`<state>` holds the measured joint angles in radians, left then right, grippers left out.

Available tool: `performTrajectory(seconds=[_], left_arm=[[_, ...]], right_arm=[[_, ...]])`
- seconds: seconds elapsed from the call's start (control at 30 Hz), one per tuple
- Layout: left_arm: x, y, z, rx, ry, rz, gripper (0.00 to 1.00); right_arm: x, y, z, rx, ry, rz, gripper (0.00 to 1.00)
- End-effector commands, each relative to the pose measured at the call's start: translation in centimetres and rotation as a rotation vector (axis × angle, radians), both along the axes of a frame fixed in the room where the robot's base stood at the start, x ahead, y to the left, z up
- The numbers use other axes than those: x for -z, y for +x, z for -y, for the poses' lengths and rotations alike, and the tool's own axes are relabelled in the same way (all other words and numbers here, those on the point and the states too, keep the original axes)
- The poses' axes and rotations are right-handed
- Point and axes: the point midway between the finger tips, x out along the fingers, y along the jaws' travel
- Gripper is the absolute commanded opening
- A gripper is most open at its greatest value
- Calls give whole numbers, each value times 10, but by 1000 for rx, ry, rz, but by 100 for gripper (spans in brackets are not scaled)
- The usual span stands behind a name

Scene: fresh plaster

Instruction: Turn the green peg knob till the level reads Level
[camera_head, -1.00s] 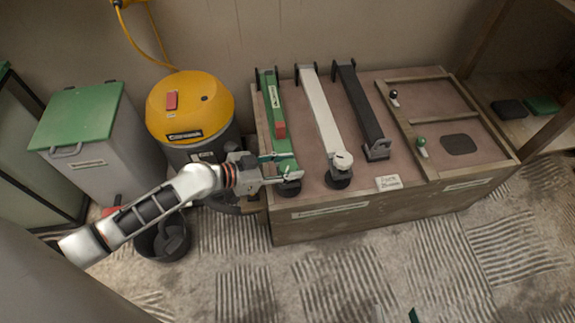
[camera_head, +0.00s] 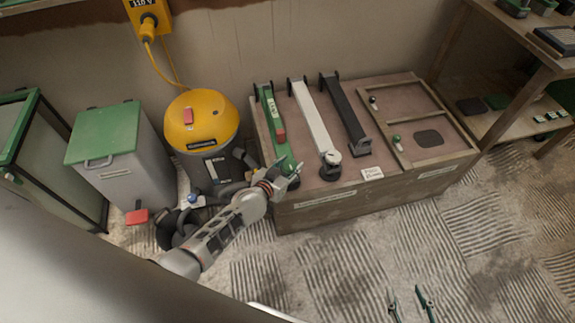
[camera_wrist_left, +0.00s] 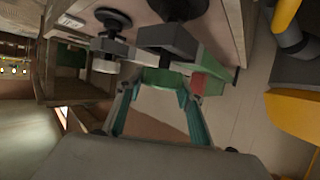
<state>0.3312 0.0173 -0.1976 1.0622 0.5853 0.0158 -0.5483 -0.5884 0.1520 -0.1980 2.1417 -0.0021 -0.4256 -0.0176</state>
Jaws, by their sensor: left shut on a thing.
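A green bar (camera_head: 271,118) with a red block lies sloping on the wooden bench box, left of a white and a black bar. My left gripper (camera_head: 291,173) is at its front end. In the left wrist view its teal fingers (camera_wrist_left: 162,85) are shut on a green piece (camera_wrist_left: 162,78) below a grey block. In the head view my gripper partly hides this end, and I cannot tell whether the piece turns. A small green-topped peg (camera_head: 396,138) stands on the framed right part, apart from my gripper. My right gripper (camera_head: 410,302) is open and empty over the floor. No level reading is legible.
The white bar (camera_head: 316,115) and black bar (camera_head: 345,112) lie close beside the green one. A yellow-topped vacuum (camera_head: 201,120) and a grey bin with a green lid (camera_head: 104,134) stand left. The patterned floor in front is open.

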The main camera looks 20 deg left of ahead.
Motion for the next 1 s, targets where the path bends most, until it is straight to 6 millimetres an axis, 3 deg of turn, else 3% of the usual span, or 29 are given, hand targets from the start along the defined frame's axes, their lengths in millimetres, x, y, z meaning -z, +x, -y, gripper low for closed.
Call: performTrajectory(seconds=[0.53, 0.57, 0.6, 1.0], left_arm=[[0, 0, 1, -25, -2, 2, 15], [0, 0, 1, -25, -2, 2, 42], [0, 0, 1, -25, -2, 2, 52], [0, -1, 0, -26, -1, 1, 54]], right_arm=[[0, 0, 2, 3, -3, -2, 40], [0, 0, 2, 3, -2, -2, 40], [0, 0, 2, 3, -2, -2, 40], [1, -3, 0, 3, 2, -7, 40]])
